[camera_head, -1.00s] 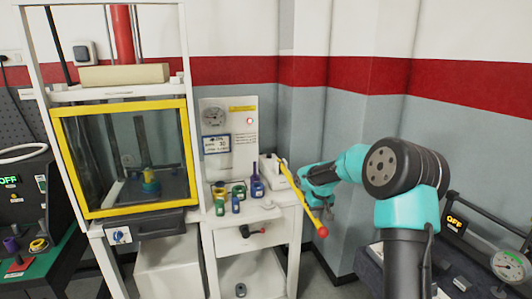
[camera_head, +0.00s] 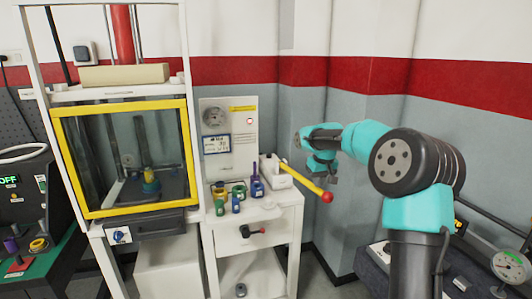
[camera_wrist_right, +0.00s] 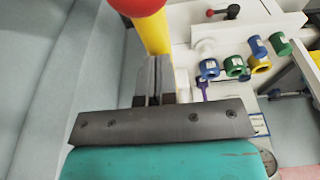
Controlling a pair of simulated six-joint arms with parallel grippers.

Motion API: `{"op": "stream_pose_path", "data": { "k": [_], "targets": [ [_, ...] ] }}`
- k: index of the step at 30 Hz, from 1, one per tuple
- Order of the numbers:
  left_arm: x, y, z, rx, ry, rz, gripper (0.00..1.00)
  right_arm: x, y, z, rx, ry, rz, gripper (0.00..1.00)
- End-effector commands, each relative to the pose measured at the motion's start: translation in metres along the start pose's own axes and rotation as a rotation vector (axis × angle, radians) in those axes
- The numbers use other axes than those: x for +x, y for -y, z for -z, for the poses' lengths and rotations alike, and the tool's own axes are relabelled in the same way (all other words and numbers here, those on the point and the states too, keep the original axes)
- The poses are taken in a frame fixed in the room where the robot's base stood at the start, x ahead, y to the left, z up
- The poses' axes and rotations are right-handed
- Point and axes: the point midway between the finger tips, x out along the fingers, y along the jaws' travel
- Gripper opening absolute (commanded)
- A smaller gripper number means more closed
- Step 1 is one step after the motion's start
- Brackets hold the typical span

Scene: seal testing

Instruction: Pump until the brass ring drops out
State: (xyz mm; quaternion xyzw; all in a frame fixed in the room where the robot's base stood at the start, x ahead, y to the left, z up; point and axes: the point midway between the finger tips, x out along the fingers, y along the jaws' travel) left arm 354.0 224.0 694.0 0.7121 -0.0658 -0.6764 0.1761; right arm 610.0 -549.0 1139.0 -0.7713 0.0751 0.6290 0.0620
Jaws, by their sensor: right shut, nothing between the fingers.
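The pump lever (camera_head: 300,178) is yellow with a red knob (camera_head: 327,197) and slopes down to the right from a white pump block (camera_head: 275,176) on the white bench. My right gripper (camera_head: 331,178) is shut and empty, just above and right of the lever's outer part. In the right wrist view its closed fingers (camera_wrist_right: 153,78) lie in front of the yellow lever (camera_wrist_right: 155,35); I cannot tell whether they touch. Behind the yellow-framed window (camera_head: 187,150), a blue part with a yellowish band (camera_head: 150,176) stands in the chamber. I cannot tell whether that band is the brass ring.
Green, blue and purple fittings (camera_head: 238,190) stand on the bench before a gauge panel (camera_head: 230,140). A yellow ring (camera_head: 38,244) lies at the left station. A case with a gauge (camera_head: 510,266) is at right.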

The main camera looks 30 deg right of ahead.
Motion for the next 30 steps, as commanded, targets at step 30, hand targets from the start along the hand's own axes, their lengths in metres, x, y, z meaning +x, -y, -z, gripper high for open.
{"op": "stream_pose_path", "data": {
  "k": [30],
  "targets": [
    [0.0,0.0,0.0,0.0,0.0,0.0,0.42,0.037,0.0,-0.009,-0.001,0.004,-0.001,0.0]
  ]
}}
